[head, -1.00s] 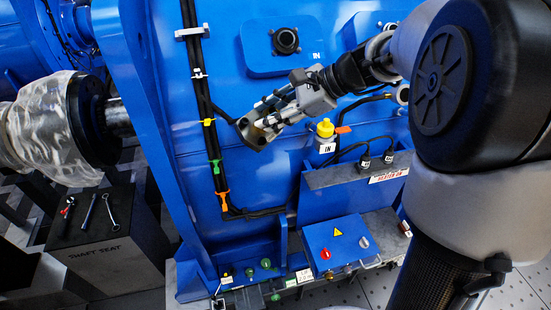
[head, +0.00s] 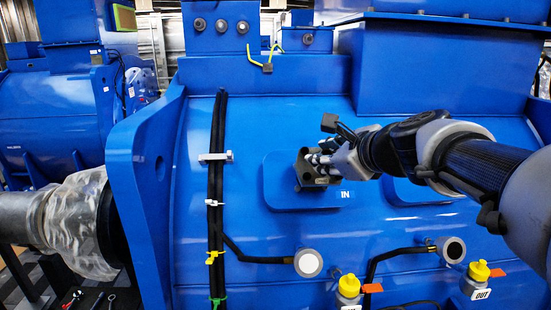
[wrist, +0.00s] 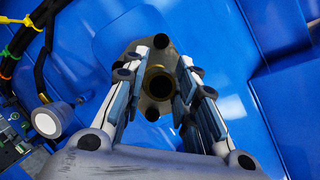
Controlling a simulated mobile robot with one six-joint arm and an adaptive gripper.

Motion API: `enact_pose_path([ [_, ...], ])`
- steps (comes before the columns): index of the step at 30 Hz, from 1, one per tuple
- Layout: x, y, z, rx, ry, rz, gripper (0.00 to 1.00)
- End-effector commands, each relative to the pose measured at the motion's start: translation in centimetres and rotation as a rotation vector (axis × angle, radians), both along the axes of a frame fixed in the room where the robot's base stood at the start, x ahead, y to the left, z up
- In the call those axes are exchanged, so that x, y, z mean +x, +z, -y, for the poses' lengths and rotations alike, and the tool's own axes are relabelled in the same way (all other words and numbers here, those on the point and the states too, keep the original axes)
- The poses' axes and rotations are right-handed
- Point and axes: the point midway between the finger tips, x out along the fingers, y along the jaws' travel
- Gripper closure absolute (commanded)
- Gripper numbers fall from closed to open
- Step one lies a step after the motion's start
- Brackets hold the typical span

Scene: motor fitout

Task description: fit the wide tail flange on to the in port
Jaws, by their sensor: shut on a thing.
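My gripper (head: 325,160) is shut on the wide tail flange (head: 308,170), a dark metal plate. In the wrist view the flange (wrist: 158,86) shows a grey-brown face with a round central bore and dark round spots above and below, between the two fingers. In the head view the flange is in front of the raised blue pad (head: 285,200) marked IN. The in port itself is hidden behind the flange and gripper. I cannot tell whether the flange touches the port.
Black cables (head: 216,170) run down the casing left of the pad. Below are a white-faced round fitting (head: 308,263) and yellow-capped bottles (head: 349,286) with orange tags. A wrapped shaft (head: 75,215) is at the left. A second pad (head: 415,190) sits behind my arm.

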Motion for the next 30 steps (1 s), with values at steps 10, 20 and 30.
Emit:
enact_pose_path([
  [10, 0.0, 0.5, 0.0, -0.001, -0.001, 0.014, 1.00],
  [20, 0.6, 0.0, -0.1, 0.002, 0.000, 0.021, 1.00],
  [30, 2.6, -1.9, -0.1, 0.001, 0.002, 0.021, 1.00],
])
